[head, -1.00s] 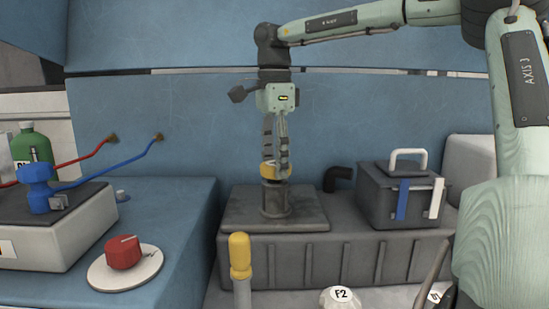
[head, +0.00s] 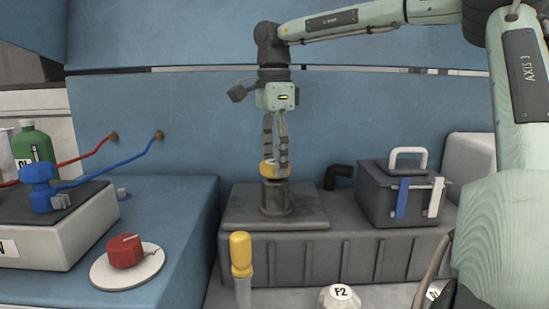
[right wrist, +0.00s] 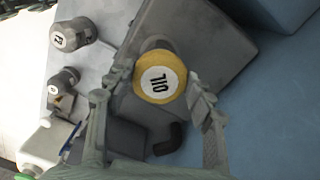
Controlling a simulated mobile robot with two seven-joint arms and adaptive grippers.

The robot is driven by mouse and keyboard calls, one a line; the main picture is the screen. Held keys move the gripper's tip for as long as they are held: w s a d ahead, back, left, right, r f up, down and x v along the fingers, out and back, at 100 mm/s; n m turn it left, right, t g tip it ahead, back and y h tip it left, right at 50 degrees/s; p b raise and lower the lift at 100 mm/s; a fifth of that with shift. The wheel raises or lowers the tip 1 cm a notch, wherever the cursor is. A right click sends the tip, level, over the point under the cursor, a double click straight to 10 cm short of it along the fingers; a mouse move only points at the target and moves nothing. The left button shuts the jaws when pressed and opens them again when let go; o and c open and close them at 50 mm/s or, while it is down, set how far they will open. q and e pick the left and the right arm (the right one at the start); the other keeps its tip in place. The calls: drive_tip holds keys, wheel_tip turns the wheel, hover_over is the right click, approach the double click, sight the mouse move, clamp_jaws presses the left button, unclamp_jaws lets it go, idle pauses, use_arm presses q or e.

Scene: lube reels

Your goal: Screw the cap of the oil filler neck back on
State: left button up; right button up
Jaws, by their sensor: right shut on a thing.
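The yellow oil filler cap (head: 268,170) sits upright at the top of the dark filler neck (head: 275,198) on the grey tank. In the right wrist view the cap (right wrist: 160,82) shows its white disc marked OIL, face on. My right gripper (head: 275,165) comes straight down from above with a finger on either side of the cap and is shut on it. The fingers (right wrist: 160,85) flank the cap in the wrist view too. The neck's thread is hidden, so I cannot tell how tightly the cap sits. My left gripper is out of view.
A dark box (head: 400,197) with a white handle stands right of the neck, with a black elbow pipe (head: 338,176) between. In front are a yellow-topped post (head: 241,258) and a cap marked F2 (head: 340,298). A red knob (head: 125,251) is on the left bench.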

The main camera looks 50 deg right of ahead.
drive_tip(key=shift+p, duration=0.35)
idle(0.3)
drive_tip(key=shift+f, duration=0.5)
idle(0.7)
drive_tip(key=m, duration=0.3)
drive_tip(key=shift+m, duration=1.1)
drive_tip(key=shift+m, duration=0.8)
drive_tip(key=m, duration=0.3)
drive_tip(key=shift+d+m, duration=0.1)
drive_tip(key=shift+m, duration=0.2)
